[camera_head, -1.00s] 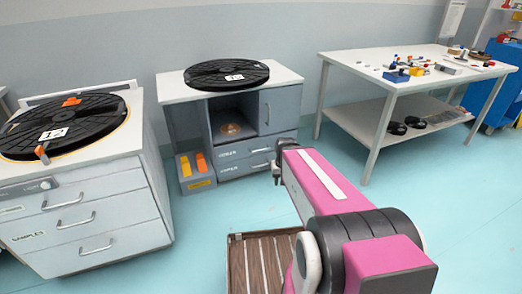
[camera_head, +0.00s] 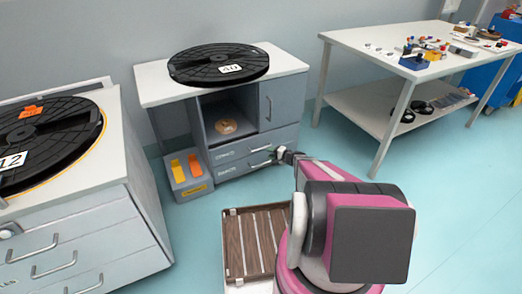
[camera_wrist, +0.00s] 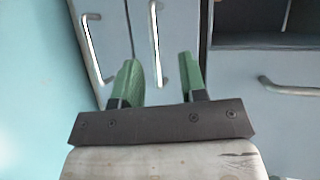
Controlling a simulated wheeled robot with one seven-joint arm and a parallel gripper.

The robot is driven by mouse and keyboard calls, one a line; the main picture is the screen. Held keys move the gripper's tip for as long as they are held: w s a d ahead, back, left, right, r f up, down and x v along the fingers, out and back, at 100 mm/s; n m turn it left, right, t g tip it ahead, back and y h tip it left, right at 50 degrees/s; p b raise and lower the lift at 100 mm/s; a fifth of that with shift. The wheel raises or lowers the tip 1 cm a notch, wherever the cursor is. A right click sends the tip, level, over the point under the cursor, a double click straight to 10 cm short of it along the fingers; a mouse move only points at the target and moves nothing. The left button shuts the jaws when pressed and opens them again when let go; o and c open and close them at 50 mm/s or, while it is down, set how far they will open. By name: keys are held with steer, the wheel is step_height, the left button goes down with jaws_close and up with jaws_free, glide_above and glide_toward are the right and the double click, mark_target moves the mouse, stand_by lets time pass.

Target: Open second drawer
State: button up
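The grey cabinet (camera_head: 235,115) in the middle has two shut drawers, one above the other, each with a bar handle. The upper drawer handle (camera_head: 261,149) and lower drawer handle (camera_head: 260,163) are close to my gripper (camera_head: 281,153). In the wrist view, turned sideways, my gripper (camera_wrist: 159,80) has two green fingers spread apart with nothing held. The upper drawer handle (camera_wrist: 157,40) appears ahead, between the finger lines. The lower drawer handle (camera_wrist: 92,45) lies to the left, outside the fingers. I cannot tell exact depth, but no contact shows.
A black reel (camera_head: 218,63) lies on the cabinet. A grey bin (camera_head: 188,178) with yellow and orange pieces stands left of it. Another drawer unit (camera_head: 80,240) is at left; a white table (camera_head: 385,50) is at right. A slatted brown tray (camera_head: 255,240) is in front.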

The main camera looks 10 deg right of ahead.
steer(key=shift+m+t+h, duration=0.4)
steer(key=shift+m+t, duration=0.4)
steer(key=w+a+f, duration=0.1)
steer(key=w, duration=0.2)
steer(key=w+a+f, duration=0.2)
steer(key=w, duration=0.1)
steer(key=w+a+f, duration=0.1)
steer(key=w, duration=0.2)
steer(key=shift+w+a+f, duration=0.15)
steer(key=shift+w+a, duration=0.1)
steer(key=shift+w, duration=0.05)
jaws_close()
